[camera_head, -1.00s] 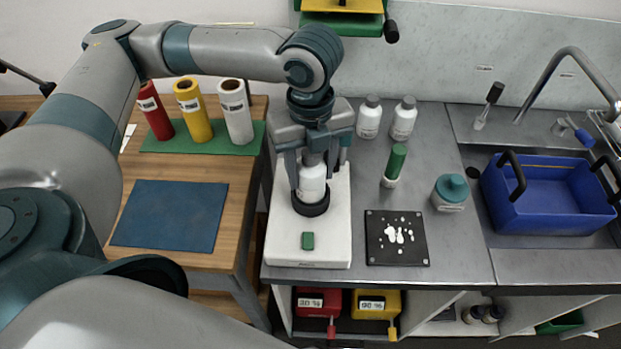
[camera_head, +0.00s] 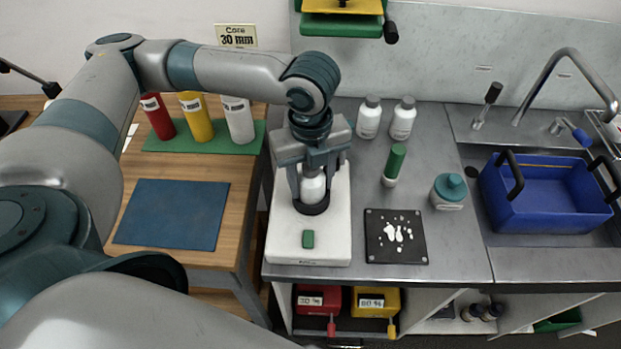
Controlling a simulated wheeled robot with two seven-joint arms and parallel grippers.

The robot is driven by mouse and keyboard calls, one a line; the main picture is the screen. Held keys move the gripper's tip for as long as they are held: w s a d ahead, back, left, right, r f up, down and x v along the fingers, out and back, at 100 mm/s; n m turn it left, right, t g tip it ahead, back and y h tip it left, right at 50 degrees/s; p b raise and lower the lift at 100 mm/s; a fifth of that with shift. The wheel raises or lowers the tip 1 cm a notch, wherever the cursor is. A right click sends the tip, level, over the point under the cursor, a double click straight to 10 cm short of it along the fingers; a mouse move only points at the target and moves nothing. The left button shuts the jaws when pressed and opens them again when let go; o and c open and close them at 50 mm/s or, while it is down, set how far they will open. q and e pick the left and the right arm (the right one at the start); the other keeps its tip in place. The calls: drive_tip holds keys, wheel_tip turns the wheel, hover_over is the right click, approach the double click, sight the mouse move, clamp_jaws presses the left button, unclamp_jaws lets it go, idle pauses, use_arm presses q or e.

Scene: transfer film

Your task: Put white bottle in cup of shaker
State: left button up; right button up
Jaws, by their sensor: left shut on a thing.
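The shaker is a white block (camera_head: 283,241) with a green button on its front and a black round cup (camera_head: 313,209) on top. A white bottle (camera_head: 313,187) is upright at the cup, its lower end inside the black ring. My left gripper (camera_head: 313,174) points down over the shaker and is shut on the bottle's upper part, one finger on each side. The bottle's top is hidden by the gripper. Whether the bottle touches the cup floor cannot be seen. My right gripper is not in view.
Two white bottles with grey caps (camera_head: 369,118) (camera_head: 402,119) stand behind right. A green-capped tube (camera_head: 394,165), a teal-lidded jar (camera_head: 449,192) and a black plate with white spots (camera_head: 374,251) are to the right. A blue crate (camera_head: 545,222) sits in the sink.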

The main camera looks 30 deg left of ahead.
use_arm(q)
drive_tip(key=shift+s+d+f, duration=0.1)
drive_tip(key=shift+s+f, duration=0.25)
drive_tip(key=shift+f, duration=0.25)
drive_tip(key=o, duration=1.3)
drive_tip(key=shift+f, duration=0.1)
drive_tip(key=shift+w+d, duration=0.1)
drive_tip(key=shift+d, duration=0.05)
drive_tip(key=shift+w+r+b, duration=0.2)
drive_tip(key=shift+r+b, duration=0.1)
drive_tip(key=shift+r, duration=0.4)
drive_tip(key=r+b, duration=0.1)
drive_tip(key=r, duration=1.1)
drive_tip(key=shift+a+r, duration=0.1)
drive_tip(key=shift+a, duration=0.1)
